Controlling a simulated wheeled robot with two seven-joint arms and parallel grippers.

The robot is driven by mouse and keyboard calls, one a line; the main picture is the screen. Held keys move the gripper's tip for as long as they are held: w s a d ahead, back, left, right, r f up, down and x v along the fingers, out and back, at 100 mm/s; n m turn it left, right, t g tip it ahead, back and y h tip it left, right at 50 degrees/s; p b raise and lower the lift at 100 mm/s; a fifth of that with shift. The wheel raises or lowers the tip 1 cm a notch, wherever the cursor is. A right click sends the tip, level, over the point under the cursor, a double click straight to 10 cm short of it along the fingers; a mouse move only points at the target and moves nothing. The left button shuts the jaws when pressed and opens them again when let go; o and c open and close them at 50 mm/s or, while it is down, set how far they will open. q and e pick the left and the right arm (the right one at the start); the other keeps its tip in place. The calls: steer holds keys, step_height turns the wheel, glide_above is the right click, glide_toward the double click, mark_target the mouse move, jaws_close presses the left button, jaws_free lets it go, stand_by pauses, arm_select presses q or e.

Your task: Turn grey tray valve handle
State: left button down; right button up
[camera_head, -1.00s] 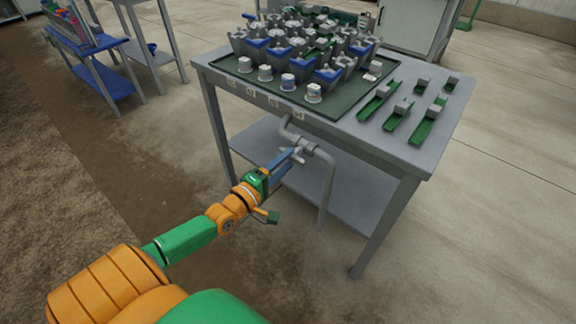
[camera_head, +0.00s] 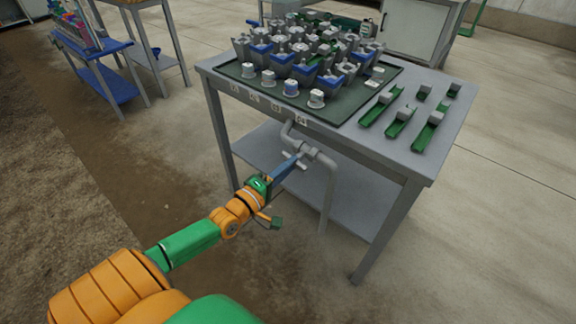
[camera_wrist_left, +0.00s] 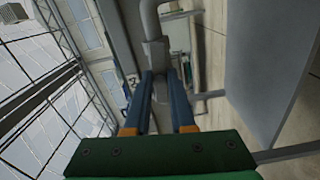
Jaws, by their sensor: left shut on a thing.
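The grey valve (camera_head: 311,152) sits on a grey pipe (camera_head: 330,190) that bends down below the front edge of the tray table. My left gripper (camera_head: 297,160) reaches up to it from the lower left and is shut on the valve handle. In the left wrist view, the two blue fingers (camera_wrist_left: 161,78) close on the grey handle (camera_wrist_left: 160,90), with the valve body (camera_wrist_left: 155,52) just beyond. The fingers hide much of the handle in the head view, so its exact angle is hard to tell. My right gripper is not in view.
A dark green tray (camera_head: 340,115) with several pots and knobs lies on the grey table (camera_head: 400,155). Green channels with grey blocks (camera_head: 381,104) lie at its right. A lower shelf (camera_head: 262,150) is behind the pipe. A blue bench (camera_head: 110,75) stands at the far left.

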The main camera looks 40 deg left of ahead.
arm_select(q)
steer(key=shift+f+m+p, duration=0.1)
steer(key=shift+m+p, duration=1.85)
steer(key=shift+m, duration=6.15)
steer(key=c, duration=0.8)
jaws_free()
steer(key=shift+o, duration=0.2)
steer(key=s+p, duration=0.1)
steer(key=s, duration=0.6)
steer(key=shift+a, duration=0.3)
